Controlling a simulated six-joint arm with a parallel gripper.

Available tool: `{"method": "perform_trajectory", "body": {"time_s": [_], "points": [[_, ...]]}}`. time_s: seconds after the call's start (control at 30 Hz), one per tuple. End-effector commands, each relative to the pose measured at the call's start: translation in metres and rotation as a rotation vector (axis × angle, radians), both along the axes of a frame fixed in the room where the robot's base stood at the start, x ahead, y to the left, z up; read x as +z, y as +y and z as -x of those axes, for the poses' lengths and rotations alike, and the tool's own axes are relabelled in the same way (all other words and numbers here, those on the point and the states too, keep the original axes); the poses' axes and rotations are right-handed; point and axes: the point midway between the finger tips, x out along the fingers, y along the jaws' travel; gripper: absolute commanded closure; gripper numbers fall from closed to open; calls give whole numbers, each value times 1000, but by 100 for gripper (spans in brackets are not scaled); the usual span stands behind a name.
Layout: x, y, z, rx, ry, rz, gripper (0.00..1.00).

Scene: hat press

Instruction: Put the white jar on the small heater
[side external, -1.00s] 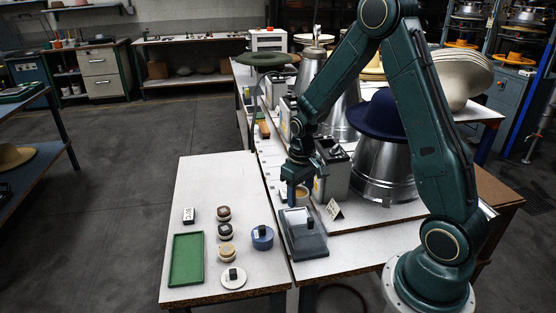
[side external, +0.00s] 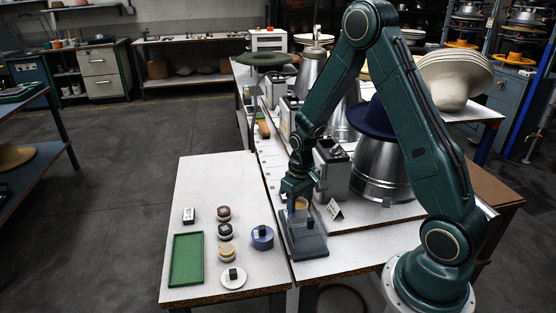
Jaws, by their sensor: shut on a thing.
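The white jar (side external: 301,204), with a tan top, is between the blue fingertips of my gripper (side external: 301,207), which is shut on it. The jar looks upright. The small heater is most likely the grey, low, flat device (side external: 307,246) with a dark knob at the front edge of the bench. The jar is at the back end of this device in the picture. I cannot tell whether it touches the device or hangs just above it. The fingers partly hide the jar.
A small white card (side external: 335,209) stands just right of the gripper. A grey box (side external: 334,172) and a metal hat form (side external: 383,172) with a blue hat are behind it. The left table holds a green tray (side external: 187,261), a blue pot (side external: 262,238) and several small stacked pieces.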

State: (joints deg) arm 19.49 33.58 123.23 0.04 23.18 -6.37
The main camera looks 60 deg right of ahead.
Motion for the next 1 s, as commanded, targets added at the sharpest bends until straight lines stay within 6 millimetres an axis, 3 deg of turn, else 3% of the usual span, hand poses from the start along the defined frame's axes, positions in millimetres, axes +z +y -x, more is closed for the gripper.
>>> {"method": "perform_trajectory", "body": {"time_s": [0.7,0.73,0.8,1.0], "points": [[-12,0,0,0,-1,0,79],[-12,0,0,0,0,0,43],[-12,0,0,0,0,0,29],[-12,0,0,0,0,0,27]]}}
